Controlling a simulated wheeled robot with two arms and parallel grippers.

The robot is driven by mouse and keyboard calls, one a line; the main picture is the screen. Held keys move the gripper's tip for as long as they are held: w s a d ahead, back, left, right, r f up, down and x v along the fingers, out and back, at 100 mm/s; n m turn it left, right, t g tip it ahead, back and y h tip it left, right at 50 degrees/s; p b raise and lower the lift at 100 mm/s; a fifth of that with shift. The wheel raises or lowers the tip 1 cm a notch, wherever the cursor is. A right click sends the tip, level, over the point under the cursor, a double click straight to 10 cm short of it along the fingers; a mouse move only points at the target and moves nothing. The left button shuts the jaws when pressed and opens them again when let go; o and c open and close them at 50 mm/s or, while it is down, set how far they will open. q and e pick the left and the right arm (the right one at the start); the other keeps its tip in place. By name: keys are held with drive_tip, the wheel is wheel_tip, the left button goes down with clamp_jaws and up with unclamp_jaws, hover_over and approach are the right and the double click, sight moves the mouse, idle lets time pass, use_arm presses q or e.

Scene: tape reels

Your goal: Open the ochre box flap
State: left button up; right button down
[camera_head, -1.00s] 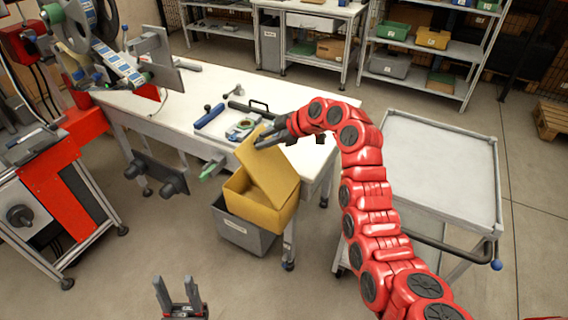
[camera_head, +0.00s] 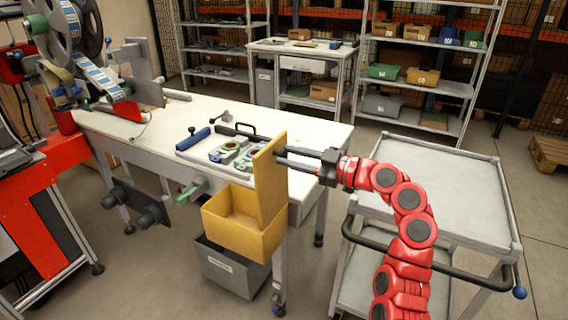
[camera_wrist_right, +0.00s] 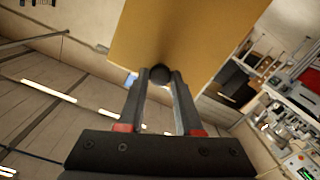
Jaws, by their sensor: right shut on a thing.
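The ochre box (camera_head: 240,238) hangs at the front edge of the white workbench. Its flap (camera_head: 270,182) stands about upright along the right side, and the box's inside shows. My right gripper (camera_head: 283,157) reaches in from the right, with its fingertips at the flap's upper part. In the right wrist view the gripper (camera_wrist_right: 158,82) is shut on a dark round knob (camera_wrist_right: 159,74) in front of the ochre flap (camera_wrist_right: 185,35). My left gripper is out of view.
A grey bin (camera_head: 228,272) sits below the box. A grey cart (camera_head: 455,185) stands to the right, beside my right arm. Shelves stand at the back.

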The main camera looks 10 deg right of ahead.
drive_tip(key=shift+s+d+f, duration=0.1)
idle(0.3)
drive_tip(key=c, duration=0.6)
unclamp_jaws()
drive_tip(key=v, duration=1.7)
drive_tip(key=shift+s+d+f, duration=0.1)
drive_tip(key=shift+d+f, duration=0.05)
